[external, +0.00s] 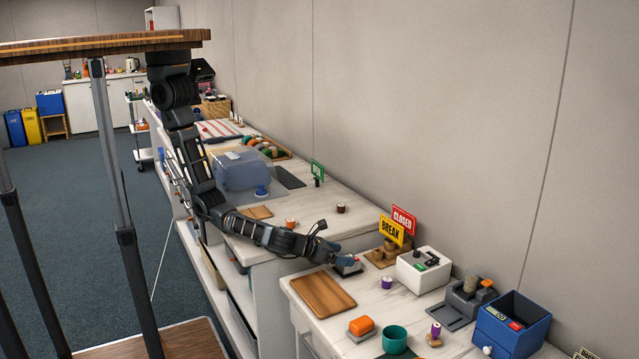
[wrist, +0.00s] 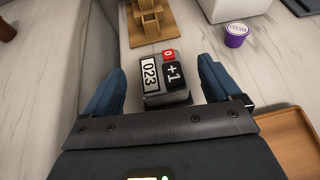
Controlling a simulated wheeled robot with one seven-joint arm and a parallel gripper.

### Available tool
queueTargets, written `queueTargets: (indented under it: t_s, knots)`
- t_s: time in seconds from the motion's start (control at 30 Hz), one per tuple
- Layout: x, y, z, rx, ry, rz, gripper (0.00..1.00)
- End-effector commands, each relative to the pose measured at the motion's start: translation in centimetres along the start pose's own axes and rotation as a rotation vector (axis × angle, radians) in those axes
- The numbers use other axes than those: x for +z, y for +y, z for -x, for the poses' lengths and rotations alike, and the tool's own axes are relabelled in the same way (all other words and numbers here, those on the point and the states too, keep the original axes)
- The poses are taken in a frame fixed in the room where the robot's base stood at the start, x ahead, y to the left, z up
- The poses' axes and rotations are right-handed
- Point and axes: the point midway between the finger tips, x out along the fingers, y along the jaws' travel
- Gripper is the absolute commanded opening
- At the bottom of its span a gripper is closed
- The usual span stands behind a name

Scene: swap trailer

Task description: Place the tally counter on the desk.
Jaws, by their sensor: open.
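The tally counter (wrist: 163,76) shows in the wrist view as a small dark box with a white "023" display, a black "+1" button and a small red "0" button. It appears to rest on the pale desk (external: 377,304). My gripper (wrist: 161,74) is open, with one blue fingertip on each side of the counter and visible gaps between. In the external view the counter (external: 348,266) is partly covered by my gripper (external: 338,261), low over the desk's back left corner. The counter's underside is hidden.
A wooden tray (external: 322,293) lies just in front of the counter. A purple-labelled pot (wrist: 236,35) and a wooden stand (wrist: 151,20) are close by. A white box (external: 424,270), "BREAK" sign (external: 391,229) and blue drawer box (external: 511,324) stand on the desk. Small bare patches lie between them.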

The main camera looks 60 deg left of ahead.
Motion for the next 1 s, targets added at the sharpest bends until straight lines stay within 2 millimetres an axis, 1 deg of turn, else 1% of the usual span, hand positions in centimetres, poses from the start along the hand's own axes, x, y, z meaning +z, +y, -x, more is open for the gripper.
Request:
queueTargets:
  t_s: [0.03, 0.1, 0.3, 0.4, 0.5, 0.7, 1.0]
  knots:
    - [0.0, 0.0, 1.1, -0.003, 0.0, 0.0, 0.9]
    - [0.0, -0.1, 2.6, -0.003, 0.0, -0.001, 0.9]
    - [0.0, 0.0, 6.6, -0.003, 0.0, 0.0, 0.9]
    - [-0.1, 0.0, 8.2, -0.002, 0.001, -0.001, 0.9]
    - [0.0, 0.0, 9.3, -0.001, 0.001, -0.001, 0.9]
    - [0.0, 0.0, 10.1, 0.0, 0.001, 0.0, 0.9]
    - [0.0, 0.0, 10.1, 0.0, 0.001, -0.001, 0.9]
